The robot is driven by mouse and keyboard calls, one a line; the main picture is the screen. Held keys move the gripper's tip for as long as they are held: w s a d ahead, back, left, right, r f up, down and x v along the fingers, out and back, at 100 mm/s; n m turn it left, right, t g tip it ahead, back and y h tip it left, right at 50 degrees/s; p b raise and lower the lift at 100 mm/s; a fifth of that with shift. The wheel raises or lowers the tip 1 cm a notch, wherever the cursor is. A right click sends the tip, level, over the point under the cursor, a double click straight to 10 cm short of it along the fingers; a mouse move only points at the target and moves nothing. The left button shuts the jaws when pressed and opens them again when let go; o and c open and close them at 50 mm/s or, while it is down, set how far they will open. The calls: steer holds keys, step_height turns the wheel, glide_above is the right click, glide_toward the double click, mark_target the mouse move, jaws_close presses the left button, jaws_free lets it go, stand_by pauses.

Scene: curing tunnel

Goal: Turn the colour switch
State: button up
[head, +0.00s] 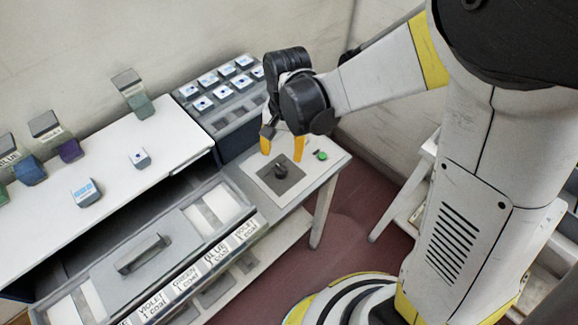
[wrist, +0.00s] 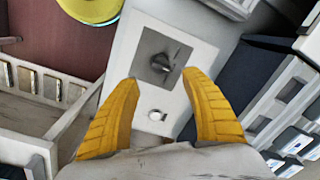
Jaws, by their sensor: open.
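The colour switch (head: 281,170) is a dark knob on a grey square plate set in a white panel, at the right end of the bench in the head view. In the wrist view the switch (wrist: 162,64) shows ahead of the fingertips, between their lines. My gripper (head: 282,152) is open, with its yellow fingers pointing down above the panel. In the wrist view my gripper (wrist: 165,78) has nothing between its fingers, and the knob is apart from both. A green button (head: 321,155) sits right of the plate.
A dark rack (head: 228,128) with several small blue-and-white blocks stands behind the switch panel. A tray with a handle (head: 145,254) and labelled colour slots lies at the front left. Several colour blocks stand on the white bench top (head: 110,160).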

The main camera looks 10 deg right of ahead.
mark_target(281, 167)
steer(key=f+b, duration=0.1)
steer(key=f, duration=0.3)
steer(key=f+b, duration=0.1)
steer(key=f, duration=0.3)
steer(key=shift+w+a+f+b, duration=0.1)
steer(key=shift+a+f+b, duration=0.15)
steer(key=shift+b, duration=0.1)
steer(key=shift+c, duration=0.5)
jaws_close()
